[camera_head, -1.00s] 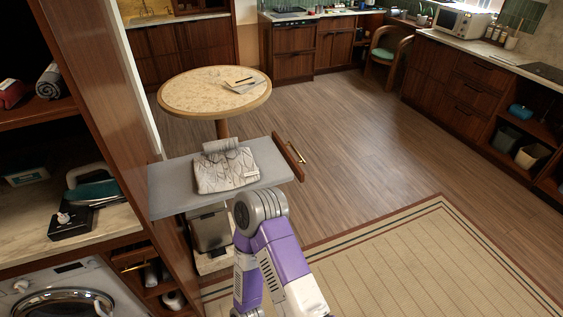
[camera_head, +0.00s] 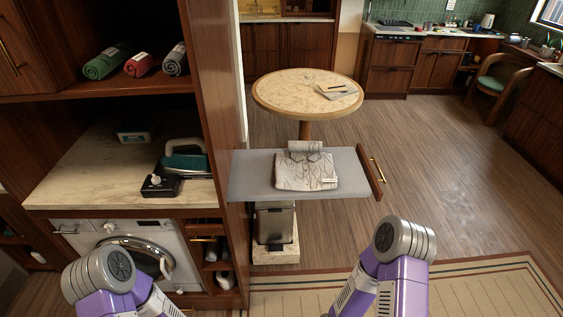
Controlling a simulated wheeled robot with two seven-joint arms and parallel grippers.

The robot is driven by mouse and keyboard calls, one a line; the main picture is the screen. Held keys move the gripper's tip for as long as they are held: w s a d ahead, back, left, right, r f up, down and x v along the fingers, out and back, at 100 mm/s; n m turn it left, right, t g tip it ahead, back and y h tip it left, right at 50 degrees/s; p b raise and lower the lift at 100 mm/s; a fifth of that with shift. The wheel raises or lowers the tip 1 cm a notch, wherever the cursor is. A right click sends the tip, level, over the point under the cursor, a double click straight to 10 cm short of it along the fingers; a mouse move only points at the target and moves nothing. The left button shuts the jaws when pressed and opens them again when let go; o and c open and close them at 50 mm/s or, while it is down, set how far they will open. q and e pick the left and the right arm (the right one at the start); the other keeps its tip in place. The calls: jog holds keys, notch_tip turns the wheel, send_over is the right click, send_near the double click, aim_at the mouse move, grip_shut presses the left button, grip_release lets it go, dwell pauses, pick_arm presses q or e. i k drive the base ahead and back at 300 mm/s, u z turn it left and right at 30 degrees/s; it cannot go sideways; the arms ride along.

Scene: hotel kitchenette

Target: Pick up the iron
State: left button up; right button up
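The iron (camera_head: 185,160) is dark teal with a pale grey handle. It sits on the light stone counter of the open cabinet on the left, above the washing machine. A black base (camera_head: 161,186) with a white knob is in front of it, and I cannot tell whether the two are joined. My two arms show at the bottom of the head view, one at the left and one right of centre. Both stay well apart from the iron. Neither gripper is in the picture.
The stone counter (camera_head: 85,185) has free room left of the iron. A white washing machine (camera_head: 118,226) is below it. Rolled towels (camera_head: 141,64) lie on the shelf above. A pull-out grey board (camera_head: 254,178) with folded cloth (camera_head: 306,172) juts out right of the cabinet's side panel.

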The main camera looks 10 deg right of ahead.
aim_at(196, 160)
jog(key=k, duration=0.65)
jog(key=u, duration=0.65)
jog(key=i, duration=1.45)
jog(key=z, duration=0.6)
